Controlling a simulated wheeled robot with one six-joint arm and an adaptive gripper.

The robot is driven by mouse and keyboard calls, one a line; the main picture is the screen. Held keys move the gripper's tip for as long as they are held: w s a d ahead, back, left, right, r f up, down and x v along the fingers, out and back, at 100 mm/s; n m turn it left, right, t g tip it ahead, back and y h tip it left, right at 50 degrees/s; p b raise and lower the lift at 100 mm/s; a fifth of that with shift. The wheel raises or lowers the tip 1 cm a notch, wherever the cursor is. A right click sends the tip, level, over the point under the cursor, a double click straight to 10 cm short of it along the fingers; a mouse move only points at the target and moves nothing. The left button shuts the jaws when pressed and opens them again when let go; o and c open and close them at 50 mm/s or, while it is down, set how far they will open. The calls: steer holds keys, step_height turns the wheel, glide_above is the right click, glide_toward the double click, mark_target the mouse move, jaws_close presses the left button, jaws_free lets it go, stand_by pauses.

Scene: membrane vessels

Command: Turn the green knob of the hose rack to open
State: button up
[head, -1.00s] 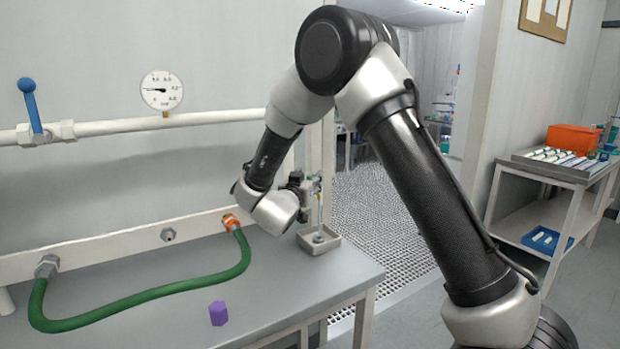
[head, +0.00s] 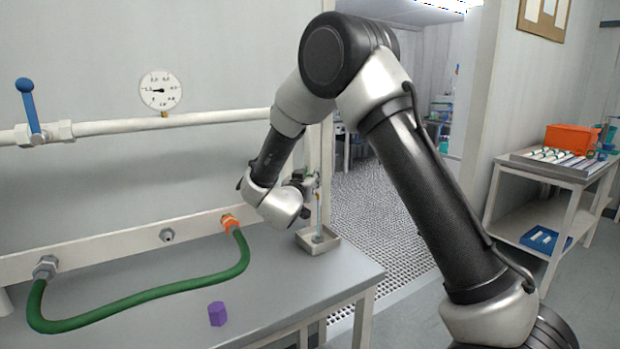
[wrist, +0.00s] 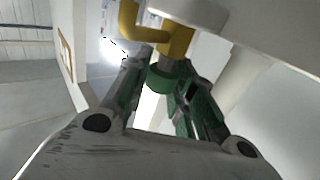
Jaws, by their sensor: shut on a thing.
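In the wrist view, the green knob (wrist: 164,78) sits below a yellow brass tap (wrist: 176,40) with a bent spout. My gripper (wrist: 166,92) is shut on the knob, one finger on each side of it. In the head view, my gripper (head: 311,184) is at the post at the right end of the bench, mostly hidden by my wrist. The knob cannot be made out there. A thin upright line (head: 319,208) runs below the gripper to a small square tray (head: 331,246); I cannot tell whether it is liquid or a tube.
A green hose (head: 150,296) curves over the grey bench (head: 270,285) between a grey fitting and an orange one (head: 230,223). A purple hexagonal block (head: 217,314) stands near the front edge. A blue-handled valve (head: 29,102) and a gauge (head: 161,90) are on the wall pipe.

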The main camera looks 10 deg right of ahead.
steer(key=shift+n+y, duration=0.3)
steer(key=shift+y, duration=0.1)
steer(key=n+t+y, duration=0.2)
steer(key=n+y, duration=0.1)
steer(key=y, duration=0.1)
steer(key=shift+d, duration=0.15)
steer(key=n+y, duration=0.2)
steer(key=y, duration=0.1)
steer(key=n+y, duration=0.2)
steer(key=y, duration=0.2)
steer(key=shift+d+f, duration=0.1)
steer(key=n+g+y, duration=0.1)
steer(key=n+y, duration=0.2)
steer(key=y, duration=0.2)
steer(key=shift+n+g+y, duration=1)
steer(key=shift+n+y, duration=0.3)
steer(key=shift+y, duration=0.1)
steer(key=shift+a, duration=0.2)
steer(key=o, duration=1.1)
steer(key=shift+c, duration=0.2)
